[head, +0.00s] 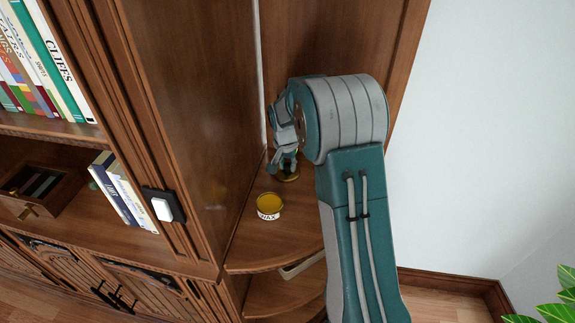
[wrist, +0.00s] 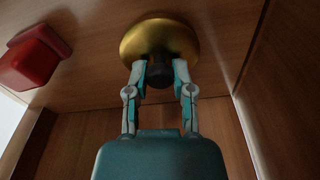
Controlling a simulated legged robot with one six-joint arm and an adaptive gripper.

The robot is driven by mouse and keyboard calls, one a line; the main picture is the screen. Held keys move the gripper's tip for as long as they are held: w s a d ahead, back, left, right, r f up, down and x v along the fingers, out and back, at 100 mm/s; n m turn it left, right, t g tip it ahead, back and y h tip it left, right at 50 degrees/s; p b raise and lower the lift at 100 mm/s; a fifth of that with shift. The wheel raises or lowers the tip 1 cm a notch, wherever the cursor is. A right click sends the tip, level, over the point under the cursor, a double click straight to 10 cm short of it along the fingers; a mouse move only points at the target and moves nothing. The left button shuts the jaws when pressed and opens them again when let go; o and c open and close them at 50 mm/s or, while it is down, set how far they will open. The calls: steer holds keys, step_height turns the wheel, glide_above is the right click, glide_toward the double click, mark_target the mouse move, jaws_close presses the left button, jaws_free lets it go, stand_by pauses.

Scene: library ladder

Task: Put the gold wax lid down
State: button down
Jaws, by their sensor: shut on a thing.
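The gold wax lid (wrist: 160,38) is a round gold disc with a dark knob (wrist: 159,72) in the wrist view. My gripper (wrist: 160,75) is shut on that knob. In the head view the lid (head: 288,178) is a small gold edge under my gripper (head: 285,160), partly hidden by the fingers. The lid is close to the corner shelf, but I cannot tell whether it touches it. The open wax tin (head: 268,207), with yellow wax and a white WAX label, stands upright on the shelf, nearer the front and left of the lid.
The rounded wooden corner shelf (head: 245,248) has bare room around the tin. A tall cabinet side panel (head: 205,100) borders it on the left. A red object (wrist: 35,57) lies left of the lid in the wrist view. A white switch (head: 163,208) is on the cabinet upright.

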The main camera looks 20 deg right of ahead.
mark_target(286, 174)
steer(key=shift+f, duration=0.15)
steer(key=shift+c, duration=2.4)
jaws_free()
steer(key=s+a+r+n+t, duration=0.15)
steer(key=s+r, duration=0.25)
steer(key=r, duration=0.5)
steer(key=s+a+r+n+g, duration=0.15)
steer(key=s+r, duration=0.25)
steer(key=r, duration=0.5)
steer(key=s+a+r+n+t, duration=0.1)
steer(key=s+a+n+t, duration=0.1)
steer(key=s, duration=0.9)
steer(key=s+a+r+n+t+y, duration=0.1)
steer(key=s+a+n+t, duration=0.1)
steer(key=s, duration=1)
steer(key=shift+s+a+r+n+t, duration=0.35)
steer(key=shift+a+n, duration=0.35)
steer(key=shift+a, duration=0.5)
